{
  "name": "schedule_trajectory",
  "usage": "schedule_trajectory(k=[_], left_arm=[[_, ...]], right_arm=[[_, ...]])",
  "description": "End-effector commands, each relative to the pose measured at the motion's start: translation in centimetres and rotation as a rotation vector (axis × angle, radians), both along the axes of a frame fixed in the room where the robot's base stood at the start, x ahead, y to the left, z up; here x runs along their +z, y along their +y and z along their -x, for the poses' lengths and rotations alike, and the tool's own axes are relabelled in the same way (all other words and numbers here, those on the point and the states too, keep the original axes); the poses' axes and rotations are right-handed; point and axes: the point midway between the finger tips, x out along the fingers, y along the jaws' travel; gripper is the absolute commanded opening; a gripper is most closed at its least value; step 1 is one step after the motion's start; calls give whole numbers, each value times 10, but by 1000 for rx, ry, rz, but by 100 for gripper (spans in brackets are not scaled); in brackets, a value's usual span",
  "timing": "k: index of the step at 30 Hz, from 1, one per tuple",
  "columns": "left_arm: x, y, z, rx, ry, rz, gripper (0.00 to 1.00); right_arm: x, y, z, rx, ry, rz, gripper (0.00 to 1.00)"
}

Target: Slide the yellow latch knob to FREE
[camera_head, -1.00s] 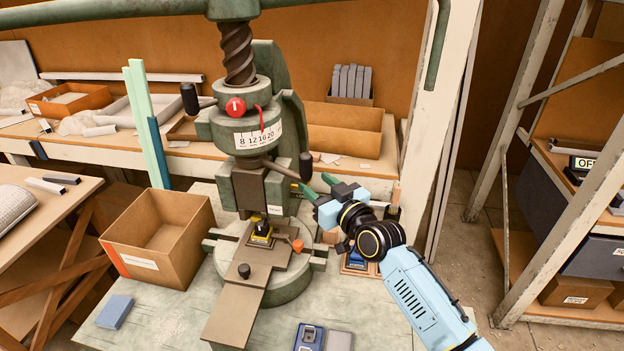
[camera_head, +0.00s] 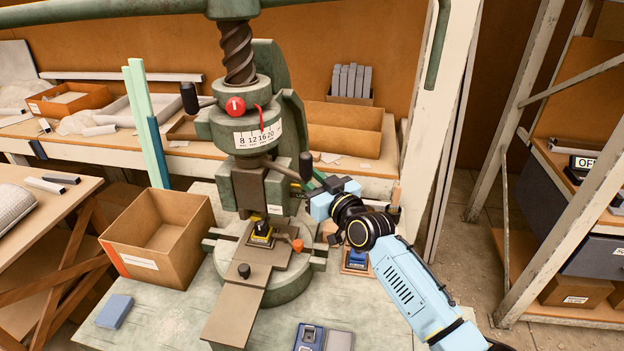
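A small yellow-and-black part (camera_head: 262,234) sits on the bed of the green fly press, under the ram (camera_head: 252,187). I cannot tell whether it is the latch knob, and no FREE marking can be read. My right gripper (camera_head: 308,185) is at the right side of the press, beside the ram and near the black-ended handle (camera_head: 306,166). Its green fingers are partly hidden, so their opening is unclear. Nothing is clearly seen in it. My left gripper is not in view.
An orange knob (camera_head: 298,245) stands on the right of the press bed. A red knob (camera_head: 235,106) is above the scale. An open cardboard box (camera_head: 128,262) stands left of the press. A blue block (camera_head: 114,311) and dark blue parts (camera_head: 309,337) lie on the bench.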

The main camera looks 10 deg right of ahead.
Motion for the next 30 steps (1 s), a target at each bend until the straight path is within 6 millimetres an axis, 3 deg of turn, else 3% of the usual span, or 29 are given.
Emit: schedule_trajectory(k=[5, 12, 20, 21, 26, 30], left_arm=[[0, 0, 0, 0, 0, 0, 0], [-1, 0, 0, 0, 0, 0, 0], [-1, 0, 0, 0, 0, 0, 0], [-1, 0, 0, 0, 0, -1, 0], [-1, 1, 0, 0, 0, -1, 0], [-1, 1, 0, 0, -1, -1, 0]], right_arm=[[0, -1, 0, 0, 0, 0, 0], [0, -21, 9, 0, -2, 4, 0], [0, -23, 9, -1, 0, 0, 0], [-1, -23, 9, -2, 1, 0, 27], [0, -23, 9, -1, 1, 0, 47], [0, -23, 9, 0, 0, 0, 47]])
